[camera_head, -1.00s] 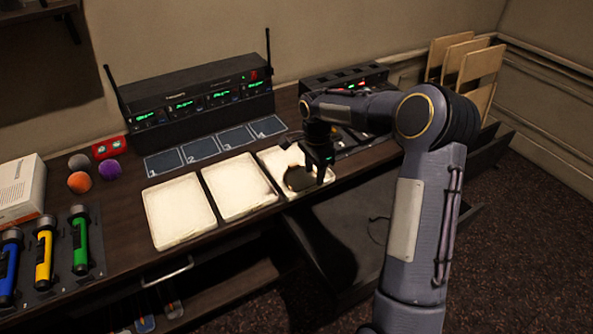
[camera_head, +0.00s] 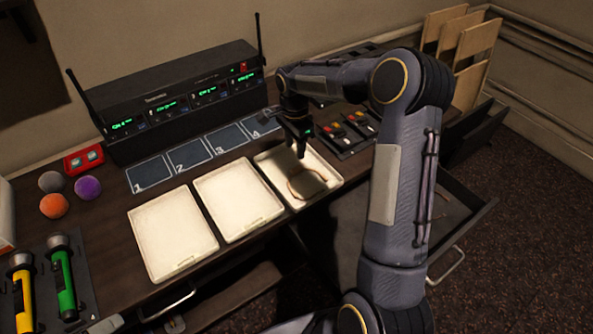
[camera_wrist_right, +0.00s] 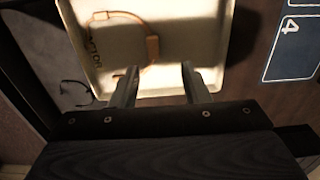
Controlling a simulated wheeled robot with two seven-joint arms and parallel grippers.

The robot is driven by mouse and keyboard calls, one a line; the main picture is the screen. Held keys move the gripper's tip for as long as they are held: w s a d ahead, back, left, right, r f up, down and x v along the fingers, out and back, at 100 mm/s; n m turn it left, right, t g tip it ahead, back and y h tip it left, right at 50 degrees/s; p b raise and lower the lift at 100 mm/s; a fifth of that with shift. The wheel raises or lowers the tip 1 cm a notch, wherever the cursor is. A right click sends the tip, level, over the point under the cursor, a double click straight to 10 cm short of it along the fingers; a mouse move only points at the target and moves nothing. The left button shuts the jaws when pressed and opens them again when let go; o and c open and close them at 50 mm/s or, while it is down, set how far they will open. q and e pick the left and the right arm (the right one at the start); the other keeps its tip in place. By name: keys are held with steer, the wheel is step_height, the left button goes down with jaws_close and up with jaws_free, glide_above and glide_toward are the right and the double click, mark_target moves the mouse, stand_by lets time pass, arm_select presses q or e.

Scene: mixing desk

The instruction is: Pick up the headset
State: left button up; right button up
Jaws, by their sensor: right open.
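A thin tan headset (camera_head: 306,184) lies as a loop in the rightmost white tray (camera_head: 272,161). In the right wrist view the headset (camera_wrist_right: 152,48) shows a curved band with a small block on it, just beyond my fingers. My right gripper (camera_head: 300,152) points down over the back part of that tray. In the right wrist view its two fingers (camera_wrist_right: 160,75) are apart with nothing between them. The exact gap in height to the headset cannot be told. My left gripper is out of view.
Two empty white trays (camera_head: 172,232) and (camera_head: 238,198) stand to the left. Numbered pads (camera_head: 188,155) and a receiver rack (camera_head: 185,100) are behind. An open drawer (camera_head: 470,215) at the right holds a thin dark loop (camera_wrist_right: 76,94).

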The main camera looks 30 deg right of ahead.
mark_target(296, 168)
steer(key=f, duration=0.2)
steer(key=f+p, duration=0.1)
steer(key=f, duration=0.1)
steer(key=s+f, duration=0.1)
steer(key=f, duration=0.1)
steer(key=shift+a+f, duration=0.1)
steer(key=shift+f, duration=0.65)
jaws_close()
